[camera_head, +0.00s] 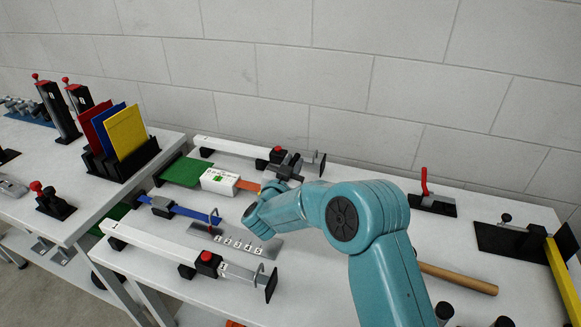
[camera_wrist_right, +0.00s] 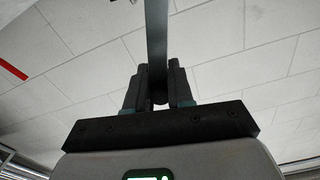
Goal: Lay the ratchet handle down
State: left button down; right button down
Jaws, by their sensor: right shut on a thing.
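My right gripper (camera_wrist_right: 159,72) is shut on a flat dark grey bar, which I take to be the ratchet handle (camera_wrist_right: 157,35). The bar stands between the two black fingers and runs up out of the top of the right wrist view. The handle cannot be told apart from the gripper there. My left gripper is not in view.
White beams with red-knobbed clamps (camera_head: 207,262) lie front and back. A wooden rod (camera_head: 458,278) lies at right.

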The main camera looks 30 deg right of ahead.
jog(key=s+d+f+m+b, duration=0.4)
jog(key=m+b, duration=0.2)
jog(key=b, duration=0.7)
jog(key=shift+s+d+m, duration=0.15)
jog(key=shift+s+m, duration=0.15)
jog(key=shift+s, duration=0.1)
jog(key=c, duration=1.1)
grip_release()
jog(key=shift+f, duration=0.1)
jog(key=shift+o, duration=0.2)
jog(key=v, duration=1.2)
